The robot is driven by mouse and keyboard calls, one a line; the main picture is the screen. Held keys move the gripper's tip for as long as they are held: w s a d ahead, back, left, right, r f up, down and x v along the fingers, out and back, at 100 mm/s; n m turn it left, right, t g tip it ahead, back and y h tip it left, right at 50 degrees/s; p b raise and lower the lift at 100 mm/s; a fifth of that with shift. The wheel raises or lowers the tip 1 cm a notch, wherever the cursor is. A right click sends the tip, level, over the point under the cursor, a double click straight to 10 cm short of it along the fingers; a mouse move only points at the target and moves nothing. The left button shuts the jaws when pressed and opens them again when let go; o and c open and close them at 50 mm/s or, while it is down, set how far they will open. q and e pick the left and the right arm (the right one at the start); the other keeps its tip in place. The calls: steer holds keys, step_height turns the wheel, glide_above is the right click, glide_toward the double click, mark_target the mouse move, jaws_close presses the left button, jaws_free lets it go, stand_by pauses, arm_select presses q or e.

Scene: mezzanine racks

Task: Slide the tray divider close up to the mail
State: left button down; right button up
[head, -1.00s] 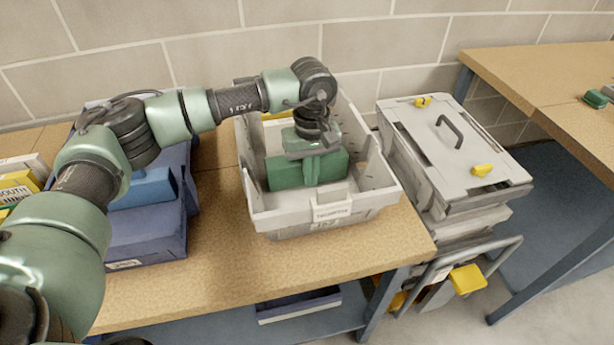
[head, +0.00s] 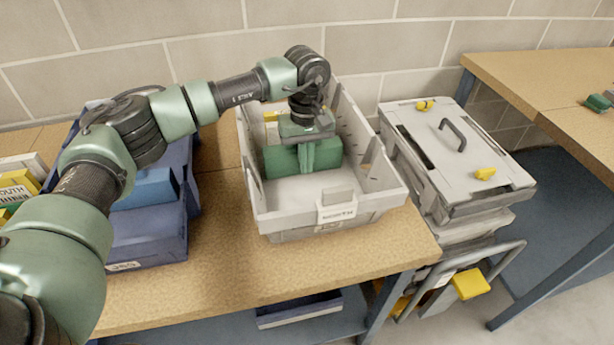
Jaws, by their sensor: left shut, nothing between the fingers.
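The white-grey tray (head: 272,221) stands on the wooden bench, with a label on its front wall. The green divider (head: 282,161) stands upright across the inside of the tray, in its rear half. My left gripper (head: 306,148) is shut and empty; it reaches down into the tray at the middle of the divider. Whether the fingers touch the divider is hard to tell. A bit of yellow and white mail (head: 272,117) shows behind the divider at the back left; the rest is hidden by the divider and gripper. The gap between divider and mail cannot be judged. My right gripper is not in view.
A blue bin (head: 148,242) with a blue block in it stands left of the tray. Grey lidded crates (head: 450,150) are stacked on the right. The brick wall is close behind. The tray floor in front of the divider is clear.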

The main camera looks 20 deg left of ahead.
arm_select(q)
steer(key=shift+w+a+f+b, duration=0.45)
steer(key=shift+w+a, duration=0.25)
steer(key=shift+w, duration=0.15)
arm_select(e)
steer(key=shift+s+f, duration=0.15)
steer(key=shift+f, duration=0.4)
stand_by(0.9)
arm_select(q)
steer(key=shift+s+d, duration=0.5)
steer(key=shift+s, duration=0.15)
stand_by(0.3)
steer(key=r+p, duration=0.2)
steer(key=r, duration=0.1)
steer(key=d+r+p, duration=0.1)
steer(key=r, duration=0.1)
steer(key=shift+w+r+p, duration=0.1)
steer(key=shift+w+p, duration=0.15)
steer(key=shift+p, duration=0.1)
step_height(320, 180, up, 8)
steer(key=p, duration=0.5)
steer(key=shift+a+r, duration=0.15)
steer(key=shift+r, duration=0.05)
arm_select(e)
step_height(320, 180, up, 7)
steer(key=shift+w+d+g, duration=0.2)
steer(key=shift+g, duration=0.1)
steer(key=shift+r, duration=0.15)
